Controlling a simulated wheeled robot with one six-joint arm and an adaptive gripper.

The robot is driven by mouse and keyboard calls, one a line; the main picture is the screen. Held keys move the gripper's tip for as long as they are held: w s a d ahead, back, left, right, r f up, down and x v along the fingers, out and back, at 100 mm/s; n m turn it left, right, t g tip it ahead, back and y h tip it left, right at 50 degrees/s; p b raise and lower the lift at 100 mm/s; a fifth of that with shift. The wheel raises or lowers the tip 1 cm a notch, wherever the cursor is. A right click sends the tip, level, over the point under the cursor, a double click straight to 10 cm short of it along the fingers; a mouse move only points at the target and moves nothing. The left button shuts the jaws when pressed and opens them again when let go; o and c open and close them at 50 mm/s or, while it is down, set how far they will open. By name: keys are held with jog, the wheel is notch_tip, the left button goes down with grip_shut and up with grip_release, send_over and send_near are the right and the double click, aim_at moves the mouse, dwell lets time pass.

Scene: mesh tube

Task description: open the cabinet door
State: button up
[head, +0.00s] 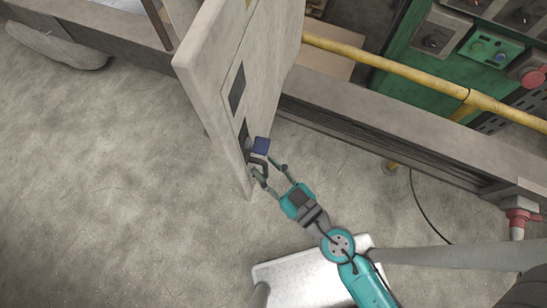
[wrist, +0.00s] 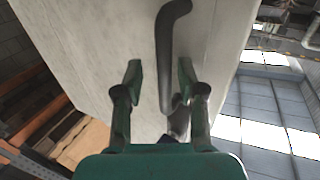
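The pale grey cabinet door (head: 265,75) stands at an angle out from the dark frame in the head view; its edge and one face show. Dark inset plates are on that face. A dark, bent handle (wrist: 168,60) sits on the door's face; it also shows near the door's lower end in the head view (head: 258,162). My gripper (head: 271,171) is at the handle. In the wrist view my gripper (wrist: 161,88) is open, its two green fingers apart with the handle's bar between them. Gaps show on both sides of the bar. Whether the fingertips touch the door is unclear.
A yellow pipe (head: 390,70) and a long grey beam (head: 400,140) run behind the door to the right. Green control boxes (head: 490,50) stand at the upper right. A grey stone-like lump (head: 55,45) lies at the upper left. The concrete floor left of the door is clear.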

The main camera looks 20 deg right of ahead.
jog(key=v, duration=0.7)
jog(key=shift+s, duration=0.2)
jog(key=shift+d, duration=0.15)
dwell(0.6)
jog(key=s+d+r+m+g+h, duration=0.1)
jog(key=s+d+m+h, duration=0.4)
jog(key=s+d, duration=0.5)
jog(key=shift+s+h, duration=1.4)
jog(key=shift+s, duration=0.05)
jog(key=shift+r, duration=0.15)
dwell(1.7)
